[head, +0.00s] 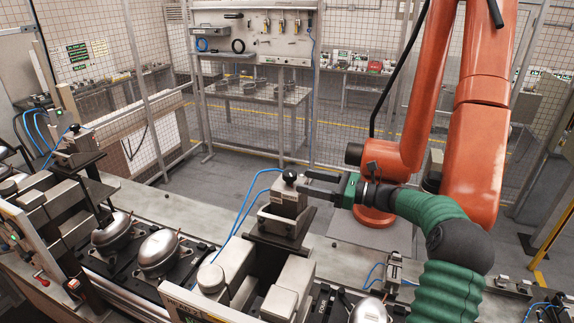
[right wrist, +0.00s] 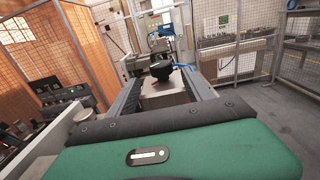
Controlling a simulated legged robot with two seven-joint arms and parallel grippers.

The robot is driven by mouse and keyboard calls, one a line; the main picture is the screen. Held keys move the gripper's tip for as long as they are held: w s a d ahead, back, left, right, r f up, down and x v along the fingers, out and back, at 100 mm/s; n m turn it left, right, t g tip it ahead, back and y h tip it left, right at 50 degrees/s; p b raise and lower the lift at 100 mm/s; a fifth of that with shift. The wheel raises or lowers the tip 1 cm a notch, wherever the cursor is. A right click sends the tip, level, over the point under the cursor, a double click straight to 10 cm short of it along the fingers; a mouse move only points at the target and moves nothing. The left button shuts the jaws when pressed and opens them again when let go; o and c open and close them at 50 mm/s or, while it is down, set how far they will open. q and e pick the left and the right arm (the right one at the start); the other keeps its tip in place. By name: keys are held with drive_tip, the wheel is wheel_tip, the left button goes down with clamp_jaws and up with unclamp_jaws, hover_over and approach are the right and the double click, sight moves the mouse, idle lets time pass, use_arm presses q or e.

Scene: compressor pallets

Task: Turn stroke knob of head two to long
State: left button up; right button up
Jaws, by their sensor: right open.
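A black stroke knob (head: 290,175) stands on top of a grey box-shaped head (head: 287,199) near the middle of the head view. I cannot tell by its marks whether this is head two, or which setting the knob points to. My right gripper (head: 306,182) comes in from the right with its jaws open, its fingertips close to the knob. In the right wrist view the knob (right wrist: 160,71) shows between the two fingers, around its far end. I cannot tell whether either finger touches it. My left gripper is not in view.
Another grey head (head: 77,142) with blue hoses stands at the far left. Silver compressors (head: 160,253) sit on black pallets along the line. Blue hoses (head: 243,208) run to the head's left side. A large orange robot arm (head: 482,110) stands behind my right arm.

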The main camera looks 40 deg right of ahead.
sight(290, 176)
drive_tip(key=p+x, duration=0.3)
drive_tip(key=x, duration=0.3)
drive_tip(key=shift+w+d+r, duration=0.1)
drive_tip(key=shift+w+r, duration=0.05)
drive_tip(key=shift+r, duration=0.05)
drive_tip(key=shift+w+d+f, duration=0.1)
drive_tip(key=shift+w+f, duration=0.1)
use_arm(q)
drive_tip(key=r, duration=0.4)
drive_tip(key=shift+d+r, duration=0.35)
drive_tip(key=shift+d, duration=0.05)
use_arm(e)
drive_tip(key=shift+d+f, duration=0.15)
drive_tip(key=shift+c, duration=0.3)
